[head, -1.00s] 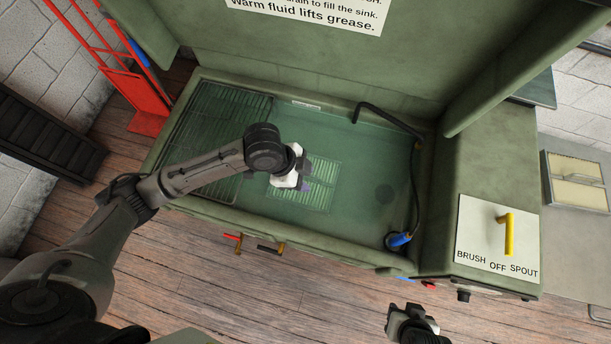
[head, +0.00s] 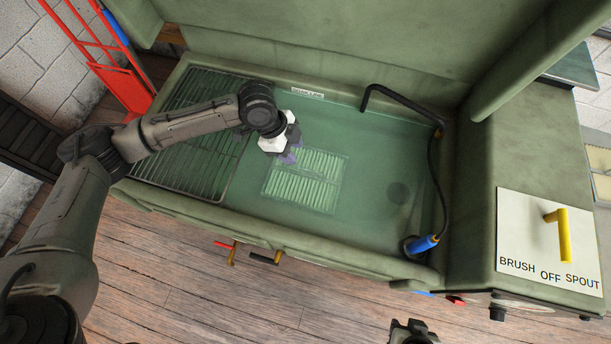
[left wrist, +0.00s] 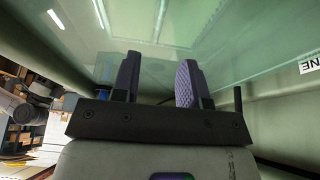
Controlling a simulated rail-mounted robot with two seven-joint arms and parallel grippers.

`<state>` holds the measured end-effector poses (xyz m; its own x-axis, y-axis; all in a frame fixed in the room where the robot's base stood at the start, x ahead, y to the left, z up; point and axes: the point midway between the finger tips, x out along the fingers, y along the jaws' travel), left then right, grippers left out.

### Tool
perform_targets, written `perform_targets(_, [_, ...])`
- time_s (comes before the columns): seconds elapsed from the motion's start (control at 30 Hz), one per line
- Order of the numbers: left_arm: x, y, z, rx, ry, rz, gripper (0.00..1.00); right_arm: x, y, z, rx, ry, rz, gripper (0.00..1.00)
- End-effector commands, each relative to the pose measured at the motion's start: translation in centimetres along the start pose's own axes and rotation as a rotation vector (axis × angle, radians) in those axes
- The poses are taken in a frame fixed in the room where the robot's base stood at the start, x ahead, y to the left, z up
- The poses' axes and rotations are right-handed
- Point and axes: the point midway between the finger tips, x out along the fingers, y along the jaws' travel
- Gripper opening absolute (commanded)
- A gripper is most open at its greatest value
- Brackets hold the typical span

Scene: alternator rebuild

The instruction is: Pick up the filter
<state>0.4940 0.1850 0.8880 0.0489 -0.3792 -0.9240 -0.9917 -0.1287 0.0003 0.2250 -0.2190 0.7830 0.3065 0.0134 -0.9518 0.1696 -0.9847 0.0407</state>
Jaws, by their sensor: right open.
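The filter (head: 305,182) looks to be the pale, slatted rectangular panel lying in the greenish fluid of the wash sink. My left gripper (head: 289,157) is above the sink at the filter's back left corner and covers a little of that corner. In the left wrist view its two purple-grey fingers (left wrist: 158,82) stand apart with nothing between them. Whether the fingertips touch the fluid I cannot tell. My right gripper (head: 413,328) is open at the bottom edge of the head view, in front of the sink and away from the filter.
A wire rack (head: 190,135) fills the sink's left side. A black spout (head: 390,98) and a hose with a blue-ended brush (head: 422,244) are at the right. The green sink's front rim (head: 270,250) and raised lid (head: 330,40) bound the space. The basin's middle right is clear.

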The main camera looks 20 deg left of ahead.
Motion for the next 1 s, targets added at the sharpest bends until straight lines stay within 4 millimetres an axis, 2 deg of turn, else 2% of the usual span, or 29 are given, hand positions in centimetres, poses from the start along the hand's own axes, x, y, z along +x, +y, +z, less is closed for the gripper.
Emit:
perform_targets(0.03, [1.3, 0.1, 0.0, 0.000, 0.001, 0.003, 0.40, 0.5, 0.0, 0.2, 0.000, 0.000, 0.000, 0.43])
perform_targets(0.2, [3.9, 0.1, 0.0, 0.001, 0.001, 0.001, 0.40, 1.1, -0.1, 0.4, 0.001, 0.000, 0.000, 0.43])
perform_targets(0.47, [5.2, 0.0, 0.0, 0.000, 0.000, 0.000, 0.40, 1.5, -0.2, 0.5, 0.006, 0.000, -0.004, 0.43])
perform_targets(0.8, [9.4, 0.2, 0.1, 0.001, 0.000, 0.001, 0.40, 3.1, -0.5, 0.9, 0.012, 0.001, -0.009, 0.43])
perform_targets(1.0, [9.8, 0.2, 0.0, 0.002, 0.000, -0.001, 0.40, 3.2, -0.5, 1.0, 0.011, 0.000, -0.009, 0.43])
